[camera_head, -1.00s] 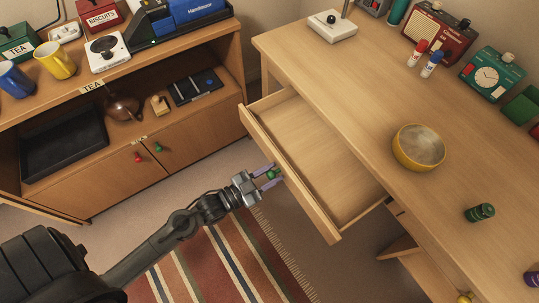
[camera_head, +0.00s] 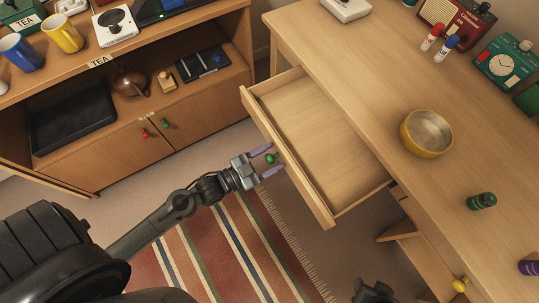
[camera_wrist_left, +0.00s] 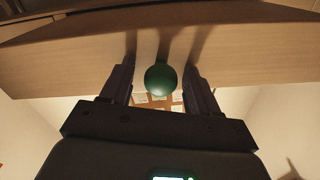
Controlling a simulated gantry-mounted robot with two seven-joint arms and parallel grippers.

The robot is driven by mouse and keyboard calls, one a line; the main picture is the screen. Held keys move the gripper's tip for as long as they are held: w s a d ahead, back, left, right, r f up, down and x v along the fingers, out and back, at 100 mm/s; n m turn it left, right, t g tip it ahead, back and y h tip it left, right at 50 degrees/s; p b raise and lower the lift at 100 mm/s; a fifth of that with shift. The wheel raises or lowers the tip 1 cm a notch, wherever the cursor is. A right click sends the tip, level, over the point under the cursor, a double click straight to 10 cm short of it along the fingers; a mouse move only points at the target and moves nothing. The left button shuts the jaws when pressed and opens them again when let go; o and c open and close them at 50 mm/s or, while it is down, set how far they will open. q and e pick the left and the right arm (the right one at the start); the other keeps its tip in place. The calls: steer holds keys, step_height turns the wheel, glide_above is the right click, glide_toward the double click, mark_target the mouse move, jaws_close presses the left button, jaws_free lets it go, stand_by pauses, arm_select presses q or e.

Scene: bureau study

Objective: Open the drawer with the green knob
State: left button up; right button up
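The desk drawer (camera_head: 322,150) is pulled well out of the desk and looks empty inside. Its green knob (camera_head: 272,157) sits on the middle of the drawer front. In the left wrist view the round green knob (camera_wrist_left: 160,79) lies between two parted fingers, with a gap on each side. My left gripper (camera_head: 265,163) is open around the knob. A dark piece at the bottom edge of the head view, right of the rug, may be part of my right arm; no right fingers can be made out.
A yellow-rimmed bowl (camera_head: 427,134) and a dark green jar (camera_head: 482,201) stand on the desk (camera_head: 375,90). A low cabinet (camera_head: 110,165) with red and green door knobs stands at left. A striped rug (camera_head: 225,245) lies on the floor below the drawer.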

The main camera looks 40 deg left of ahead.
arm_select(q)
steer(key=shift+s+a, duration=0.3)
steer(key=shift+s, duration=0.3)
steer(key=p+v, duration=0.1)
steer(key=v, duration=0.8)
steer(key=shift+s+p, duration=0.25)
steer(key=shift+p, duration=0.05)
